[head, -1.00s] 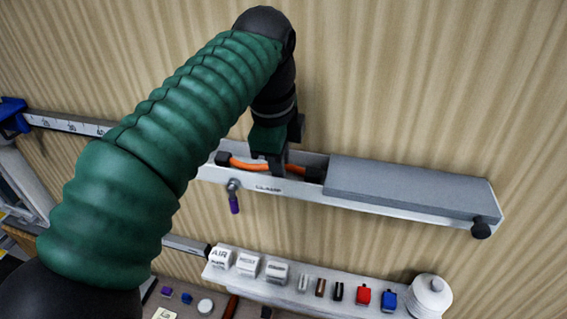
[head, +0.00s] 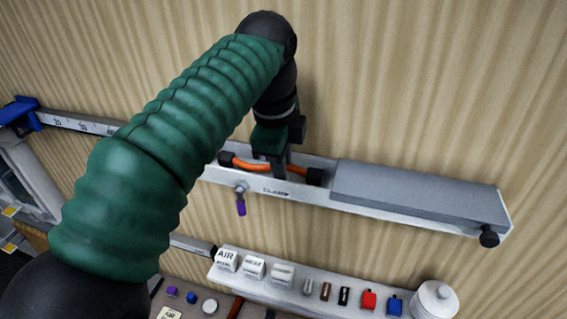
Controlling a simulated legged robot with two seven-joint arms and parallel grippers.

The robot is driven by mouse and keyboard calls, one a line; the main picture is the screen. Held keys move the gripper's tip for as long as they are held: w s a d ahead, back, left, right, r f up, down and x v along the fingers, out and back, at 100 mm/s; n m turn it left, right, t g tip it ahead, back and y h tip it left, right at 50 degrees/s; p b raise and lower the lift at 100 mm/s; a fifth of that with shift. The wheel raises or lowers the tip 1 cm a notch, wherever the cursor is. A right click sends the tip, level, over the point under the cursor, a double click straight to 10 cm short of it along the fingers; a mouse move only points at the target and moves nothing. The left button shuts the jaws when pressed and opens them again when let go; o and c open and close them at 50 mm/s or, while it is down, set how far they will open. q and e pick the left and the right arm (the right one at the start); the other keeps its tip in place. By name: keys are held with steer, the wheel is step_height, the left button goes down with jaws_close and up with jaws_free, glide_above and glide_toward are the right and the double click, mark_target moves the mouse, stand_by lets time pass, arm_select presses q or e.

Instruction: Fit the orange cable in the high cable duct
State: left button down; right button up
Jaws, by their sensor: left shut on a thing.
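The high cable duct (head: 300,192) is a long pale metal channel on the wall. A grey cover (head: 418,194) closes its right part, and its left part is open on top. The orange cable (head: 246,165) has black ends and lies along the open left part, at or in the channel; its exact depth is hidden. My left gripper (head: 278,168) reaches down from above, shut on the orange cable near its right black end. The fingertips are partly hidden by the duct's front wall. My right gripper is not in view.
A purple-tipped part (head: 240,207) hangs below the duct's left end, and a black knob (head: 489,237) sits at its right end. A lower shelf (head: 290,296) holds several small blocks and a white container (head: 436,300). A marked rail (head: 80,124) runs along the wall at left.

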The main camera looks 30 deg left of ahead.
arm_select(q)
steer(key=shift+f+b, duration=0.3)
steer(key=shift+f, duration=0.1)
stand_by(0.4)
steer(key=c, duration=1.4)
jaws_free()
steer(key=shift+o, duration=0.7)
steer(key=shift+w, duration=0.15)
steer(key=shift+f, duration=0.1)
steer(key=shift+c, duration=0.9)
steer(key=shift+o, duration=1)
steer(key=shift+f, duration=0.1)
steer(key=shift+o, duration=0.2)
